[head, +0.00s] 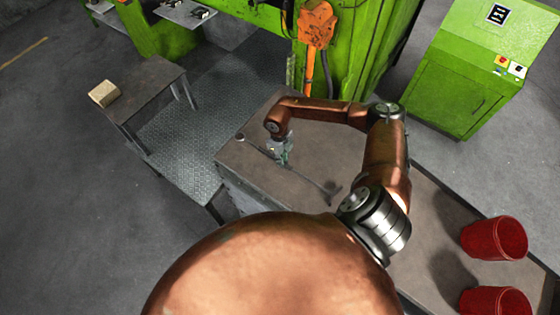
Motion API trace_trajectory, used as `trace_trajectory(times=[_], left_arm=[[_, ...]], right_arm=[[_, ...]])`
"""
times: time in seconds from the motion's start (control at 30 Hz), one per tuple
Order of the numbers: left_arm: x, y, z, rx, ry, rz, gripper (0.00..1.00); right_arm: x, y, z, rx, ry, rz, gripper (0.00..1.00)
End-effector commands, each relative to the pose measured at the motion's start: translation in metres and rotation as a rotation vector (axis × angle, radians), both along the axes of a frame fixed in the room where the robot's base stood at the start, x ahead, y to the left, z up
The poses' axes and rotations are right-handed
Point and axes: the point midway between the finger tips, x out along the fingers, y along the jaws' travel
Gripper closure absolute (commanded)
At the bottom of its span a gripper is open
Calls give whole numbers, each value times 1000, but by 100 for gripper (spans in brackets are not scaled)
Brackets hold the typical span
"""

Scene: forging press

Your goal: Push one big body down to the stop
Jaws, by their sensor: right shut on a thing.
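My right gripper (282,155) is at the left part of the grey table (316,150), pointing down. It is shut on a thin dark rod (306,178). The rod has a small round knob at its left end and a wider, dark end at its lower right. I cannot tell whether the rod touches the table top. My left gripper is not in view. No thing that I can clearly name as a big body shows.
A green press frame (360,50) with an orange part (317,24) stands behind the table. A green control cabinet (462,90) is at upper right. Red buckets (494,238) stand at lower right. A small table (150,88) with a tan block (104,93) is at left.

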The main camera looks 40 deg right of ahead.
Motion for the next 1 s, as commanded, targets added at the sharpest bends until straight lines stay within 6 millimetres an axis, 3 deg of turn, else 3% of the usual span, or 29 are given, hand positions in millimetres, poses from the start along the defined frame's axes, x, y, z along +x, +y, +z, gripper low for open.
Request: trace_trajectory(times=[0.57, 1.0], left_arm=[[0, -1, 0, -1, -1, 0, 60], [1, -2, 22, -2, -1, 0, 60]], right_arm=[[1, 0, 2, 1, -2, 0, 100], [1, 0, 36, 0, -2, 0, 100]])
